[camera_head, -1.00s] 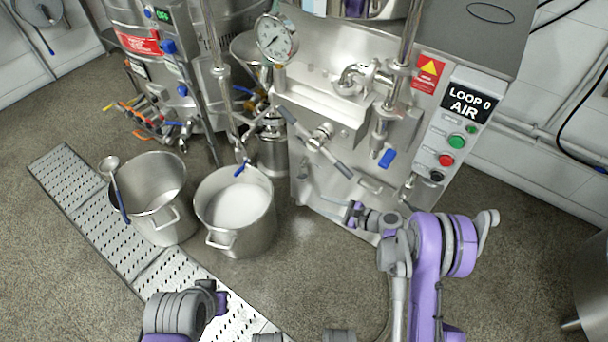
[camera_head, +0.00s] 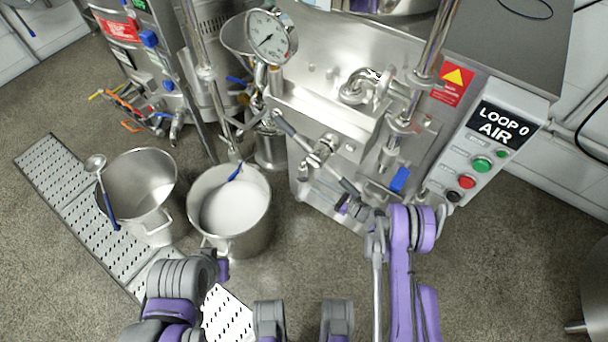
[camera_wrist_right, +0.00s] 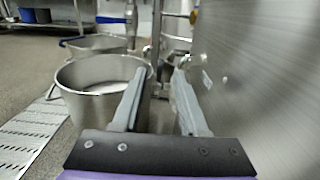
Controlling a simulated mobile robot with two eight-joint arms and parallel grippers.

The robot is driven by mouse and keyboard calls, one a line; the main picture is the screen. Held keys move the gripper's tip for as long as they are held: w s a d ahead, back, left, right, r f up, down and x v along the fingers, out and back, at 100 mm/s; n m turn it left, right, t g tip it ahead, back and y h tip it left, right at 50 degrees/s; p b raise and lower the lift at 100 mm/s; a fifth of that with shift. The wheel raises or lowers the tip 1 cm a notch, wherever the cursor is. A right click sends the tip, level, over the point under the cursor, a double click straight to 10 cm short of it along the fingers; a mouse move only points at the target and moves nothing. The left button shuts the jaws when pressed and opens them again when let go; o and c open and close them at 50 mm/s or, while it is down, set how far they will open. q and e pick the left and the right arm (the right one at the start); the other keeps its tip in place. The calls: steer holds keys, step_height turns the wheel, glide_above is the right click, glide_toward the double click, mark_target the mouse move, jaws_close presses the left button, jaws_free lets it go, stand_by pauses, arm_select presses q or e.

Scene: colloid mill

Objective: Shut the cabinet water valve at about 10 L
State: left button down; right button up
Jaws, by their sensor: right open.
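The steel cabinet (camera_head: 318,112) stands right of centre. A blue valve handle (camera_head: 400,180) hangs on its front, and a grey-ended lever (camera_head: 318,152) crosses its face. Another blue handle (camera_head: 235,172) is over a steel pot (camera_head: 258,222) holding white contents; it also shows in the right wrist view (camera_wrist_right: 110,19). I cannot read any litre mark. My right gripper (camera_head: 325,190) is low before the cabinet, its fingers partly lost against it. In the right wrist view its fingers (camera_wrist_right: 160,76) are apart and empty, between pot and cabinet panel. My left gripper (camera_head: 220,268) is mostly hidden behind its arm.
A second pot (camera_head: 138,180) with a ladle (camera_head: 105,195) stands to the left on a perforated floor grate (camera_head: 62,190). A gauge (camera_head: 270,38) rises above the cabinet. A button panel (camera_head: 485,150) is on the right.

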mark_target(304, 178)
steer(key=x, duration=0.7)
steer(key=shift+w+a, duration=0.1)
steer(key=shift+w, duration=0.05)
jaws_close()
stand_by(1.2)
